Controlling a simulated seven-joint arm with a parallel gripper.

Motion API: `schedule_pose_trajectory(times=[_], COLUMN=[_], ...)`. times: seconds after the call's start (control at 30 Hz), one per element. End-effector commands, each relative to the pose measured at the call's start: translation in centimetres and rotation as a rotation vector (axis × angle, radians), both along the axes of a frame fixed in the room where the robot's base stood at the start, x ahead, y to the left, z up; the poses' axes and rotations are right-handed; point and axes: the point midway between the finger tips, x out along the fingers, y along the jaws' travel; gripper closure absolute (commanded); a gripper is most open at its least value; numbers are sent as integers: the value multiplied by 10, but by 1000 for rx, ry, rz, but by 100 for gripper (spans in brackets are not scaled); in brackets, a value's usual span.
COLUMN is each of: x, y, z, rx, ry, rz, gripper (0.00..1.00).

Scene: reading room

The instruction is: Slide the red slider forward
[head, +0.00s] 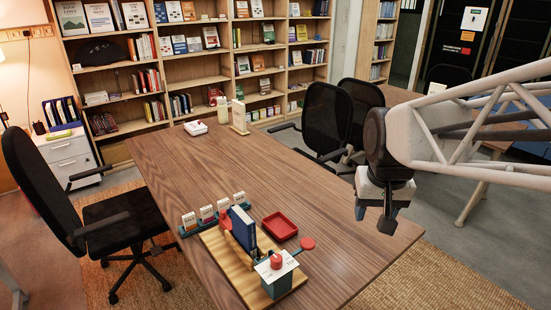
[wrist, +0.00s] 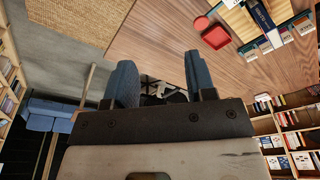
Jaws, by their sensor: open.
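A red knob (head: 276,261) sits on the white top of a small dark teal box (head: 283,284) at the near end of a wooden board (head: 226,262); it looks like the red slider, though its track is too small to make out. A flat red disc (head: 307,243) stands just right of it and also shows in the wrist view (wrist: 201,23). My gripper (head: 376,212) hangs in the air to the right of the board, well apart from it. In the wrist view its two blue-grey fingers (wrist: 164,78) are spread with nothing between them.
A blue book (head: 243,228) stands upright on the board. A red tray (head: 279,226) and a rack of labelled cards (head: 213,213) lie nearby on the wooden table (head: 190,160). A bottle and sign stand at the far end. Black chairs flank the table; its right side is clear.

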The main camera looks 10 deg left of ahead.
Motion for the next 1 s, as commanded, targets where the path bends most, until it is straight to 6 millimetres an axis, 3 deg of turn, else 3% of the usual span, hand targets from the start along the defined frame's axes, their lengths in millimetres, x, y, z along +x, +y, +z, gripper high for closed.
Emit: schedule_pose_trajectory(times=[0.47,1.0], x=[92,183], y=[68,164], z=[-12,-51], rx=[-4,-16], ry=[40,82], rz=[56,116], gripper=[50,50])
